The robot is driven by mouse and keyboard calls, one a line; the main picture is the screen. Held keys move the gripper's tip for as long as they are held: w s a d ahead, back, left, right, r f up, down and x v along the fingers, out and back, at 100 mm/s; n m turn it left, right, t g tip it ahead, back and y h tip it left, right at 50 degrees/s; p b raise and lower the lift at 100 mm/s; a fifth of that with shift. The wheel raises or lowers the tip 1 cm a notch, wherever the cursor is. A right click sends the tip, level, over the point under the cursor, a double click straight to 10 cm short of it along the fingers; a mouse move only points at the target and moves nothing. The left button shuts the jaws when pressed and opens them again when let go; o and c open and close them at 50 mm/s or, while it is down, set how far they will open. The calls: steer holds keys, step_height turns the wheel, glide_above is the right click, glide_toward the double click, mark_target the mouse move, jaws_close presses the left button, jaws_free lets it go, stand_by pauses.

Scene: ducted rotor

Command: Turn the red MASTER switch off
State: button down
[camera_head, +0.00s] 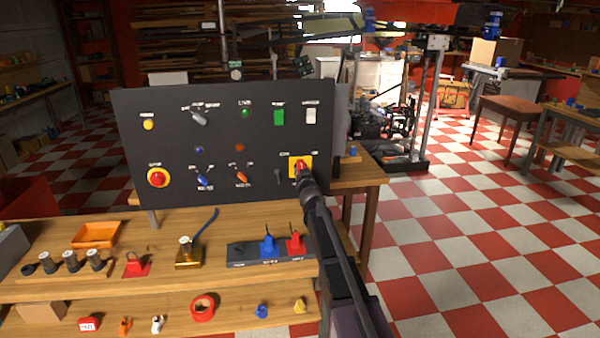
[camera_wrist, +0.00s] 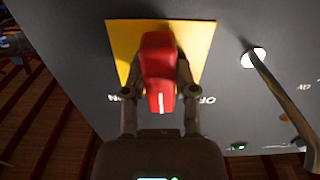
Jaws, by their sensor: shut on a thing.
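The red MASTER switch (camera_head: 301,167) sits on a yellow square plate (camera_head: 293,161) at the lower right of the dark control panel (camera_head: 225,140). In the wrist view the red handle (camera_wrist: 159,70) stands in front of the yellow plate (camera_wrist: 204,35), with a white mark near its end. In the head view my gripper (camera_head: 304,182) covers part of the switch.
A metal lever (camera_wrist: 275,85) juts out at right in the wrist view. The wooden bench (camera_head: 205,270) below holds padlocks and small parts.

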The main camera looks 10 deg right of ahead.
steer(key=n, duration=0.4)
steer(key=shift+w+r+n, duration=0.1)
steer(key=shift+n, duration=0.2)
steer(key=n, duration=0.3)
steer(key=shift+d+n, duration=0.1)
steer(key=shift+n, duration=0.3)
steer(key=shift+c, duration=2)
jaws_free()
steer(key=s, duration=1.2)
